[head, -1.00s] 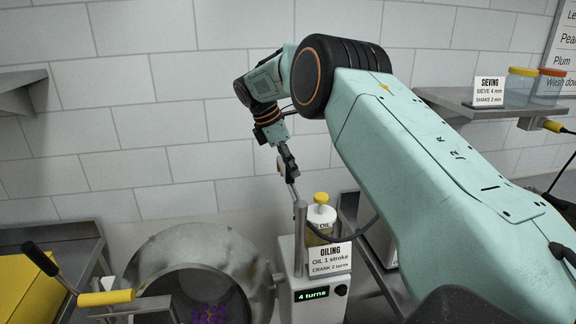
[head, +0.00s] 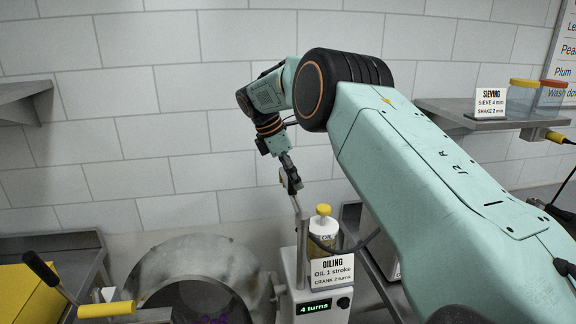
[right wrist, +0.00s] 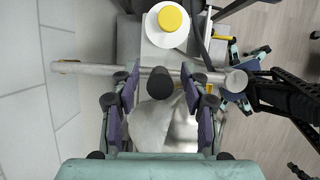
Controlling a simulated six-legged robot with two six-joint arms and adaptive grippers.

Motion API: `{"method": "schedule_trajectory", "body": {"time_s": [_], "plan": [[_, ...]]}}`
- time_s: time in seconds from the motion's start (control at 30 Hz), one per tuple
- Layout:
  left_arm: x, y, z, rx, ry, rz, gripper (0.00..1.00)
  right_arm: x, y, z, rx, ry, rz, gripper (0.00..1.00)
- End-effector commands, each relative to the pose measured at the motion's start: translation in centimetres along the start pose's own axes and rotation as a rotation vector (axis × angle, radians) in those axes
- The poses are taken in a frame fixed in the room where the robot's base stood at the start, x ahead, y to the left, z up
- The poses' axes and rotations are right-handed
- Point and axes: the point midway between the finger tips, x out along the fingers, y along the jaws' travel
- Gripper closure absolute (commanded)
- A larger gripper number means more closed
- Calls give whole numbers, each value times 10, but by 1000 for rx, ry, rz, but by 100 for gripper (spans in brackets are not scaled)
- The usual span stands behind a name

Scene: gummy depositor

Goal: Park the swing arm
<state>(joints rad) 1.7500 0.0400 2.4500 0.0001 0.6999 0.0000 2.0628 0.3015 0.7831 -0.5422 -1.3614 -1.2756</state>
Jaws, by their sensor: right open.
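The swing arm (right wrist: 90,68) is a grey metal bar, lying across the right wrist view, with an upright black knob (right wrist: 160,83) near its middle. In the head view it shows as a thin grey bar (head: 297,206) by the top of a grey post (head: 303,250), mostly end-on. My right gripper (head: 293,186) is over it, pointing down. In the right wrist view the right gripper (right wrist: 163,103) is open, its purple pads on both sides of the knob with gaps. Whether any finger touches the bar is unclear. My left gripper is in neither view.
A white oiling unit (head: 288,268) with a "4 turns" display and a yellow-capped oil bottle (head: 323,230) stands beside the post. Left of it are a steel drum (head: 160,270) and a yellow-handled crank (head: 105,310). A wall shelf (head: 440,108) is at right.

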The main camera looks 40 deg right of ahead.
Motion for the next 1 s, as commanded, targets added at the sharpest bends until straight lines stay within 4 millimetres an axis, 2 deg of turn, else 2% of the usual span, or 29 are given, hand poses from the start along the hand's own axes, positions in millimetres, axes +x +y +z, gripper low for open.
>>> {"method": "schedule_trajectory", "body": {"time_s": [0.5,0.7,1.0], "plan": [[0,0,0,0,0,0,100,-93,1,0,1,1,5,54],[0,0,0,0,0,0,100,-108,1,0,1,0,2,54],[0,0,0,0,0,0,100,-117,0,0,0,1,2,54]]}}
